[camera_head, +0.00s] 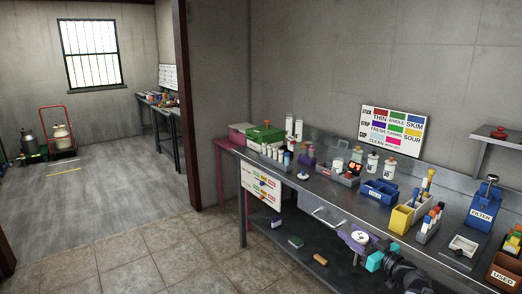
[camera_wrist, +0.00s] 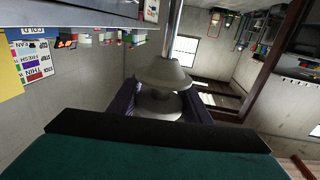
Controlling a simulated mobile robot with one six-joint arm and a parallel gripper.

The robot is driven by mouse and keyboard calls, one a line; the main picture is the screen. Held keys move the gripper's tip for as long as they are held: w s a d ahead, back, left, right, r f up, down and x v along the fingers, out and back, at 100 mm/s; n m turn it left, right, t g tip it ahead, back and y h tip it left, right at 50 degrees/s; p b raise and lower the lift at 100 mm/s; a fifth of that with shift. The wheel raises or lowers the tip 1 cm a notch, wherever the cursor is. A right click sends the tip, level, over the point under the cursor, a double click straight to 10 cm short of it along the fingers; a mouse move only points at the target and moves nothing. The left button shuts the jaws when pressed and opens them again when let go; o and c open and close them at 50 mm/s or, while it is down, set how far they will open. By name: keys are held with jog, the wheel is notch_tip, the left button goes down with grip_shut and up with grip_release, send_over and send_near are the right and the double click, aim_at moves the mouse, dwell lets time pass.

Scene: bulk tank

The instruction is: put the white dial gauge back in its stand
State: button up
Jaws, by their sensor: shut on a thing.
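My gripper (camera_head: 352,241), with purple fingers and a teal body, is in front of the bench's front edge. It is shut on the white dial gauge (camera_head: 361,237), which shows as a small pale round thing between the fingers. In the wrist view the gripper (camera_wrist: 160,100) has the gauge (camera_wrist: 164,74) between its two dark fingers, as a grey-white rounded body with a second rounded part below it. Its dial face cannot be made out. I cannot tell for sure which thing on the bench is the gauge's stand.
The steel bench (camera_head: 335,190) is crowded with bottles, a blue bin (camera_head: 380,191), a yellow bin (camera_head: 402,219), a grey tray (camera_head: 463,246), a blue FILTER box (camera_head: 482,208) and a brown USED bin (camera_head: 503,272). A lower shelf holds a few items. The tiled floor at left is clear.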

jog(key=s+a+f+n+g+y, duration=0.5)
jog(key=s+a+y, duration=0.1)
jog(key=a, duration=0.3)
jog(key=shift+s+n+g+y, duration=0.3)
jog(key=shift+s+g, duration=0.1)
jog(key=shift+s, duration=0.5)
